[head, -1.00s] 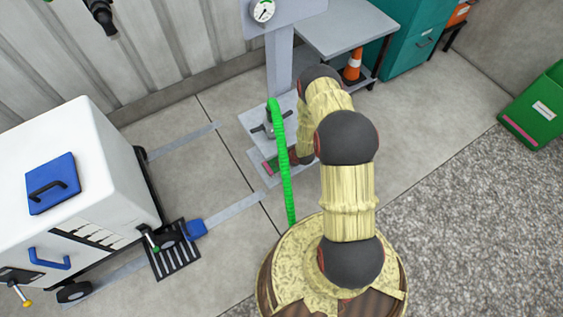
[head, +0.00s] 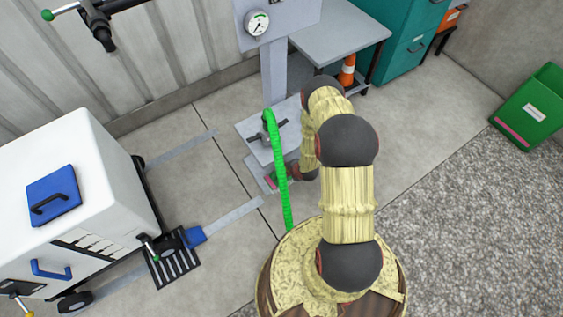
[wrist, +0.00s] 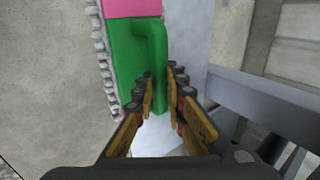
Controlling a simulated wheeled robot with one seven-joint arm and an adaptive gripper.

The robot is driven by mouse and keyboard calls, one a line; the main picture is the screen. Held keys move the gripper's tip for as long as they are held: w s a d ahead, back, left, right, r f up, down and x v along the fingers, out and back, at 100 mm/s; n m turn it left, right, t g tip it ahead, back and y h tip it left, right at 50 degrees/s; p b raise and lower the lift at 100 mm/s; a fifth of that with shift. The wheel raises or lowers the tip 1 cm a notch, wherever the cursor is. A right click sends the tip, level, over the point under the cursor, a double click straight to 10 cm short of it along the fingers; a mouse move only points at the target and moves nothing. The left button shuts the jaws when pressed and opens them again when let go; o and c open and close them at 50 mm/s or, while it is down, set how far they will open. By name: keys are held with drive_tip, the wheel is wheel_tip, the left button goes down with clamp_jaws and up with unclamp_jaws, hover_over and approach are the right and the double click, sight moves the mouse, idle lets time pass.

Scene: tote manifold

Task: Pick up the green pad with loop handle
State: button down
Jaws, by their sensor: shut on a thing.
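The green pad (wrist: 125,62) has a pink band (wrist: 132,8) at its far end and a green loop handle (wrist: 157,55) standing up from it. In the wrist view my gripper (wrist: 165,92) has its two fingers closed on either side of the handle. The fingers hide the near part of the handle. In the head view only a small pink and green part of the pad (head: 270,182) shows at the foot of the grey press stand. My gripper is mostly hidden there by the arm and hose. I cannot tell whether the pad is clear of the surface below.
The grey press stand (head: 273,80) with a gauge rises just behind the pad. A green hose (head: 281,175) runs down beside my arm. A white machine (head: 75,185) stands left, a side table (head: 340,33) behind, a green bin (head: 535,115) right. Floor between is open.

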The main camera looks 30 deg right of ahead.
drive_tip(key=s+p, duration=0.3)
drive_tip(key=s, duration=1)
drive_tip(key=shift+d, duration=0.2)
drive_tip(key=c, duration=2.5)
unclamp_jaws()
clamp_jaws()
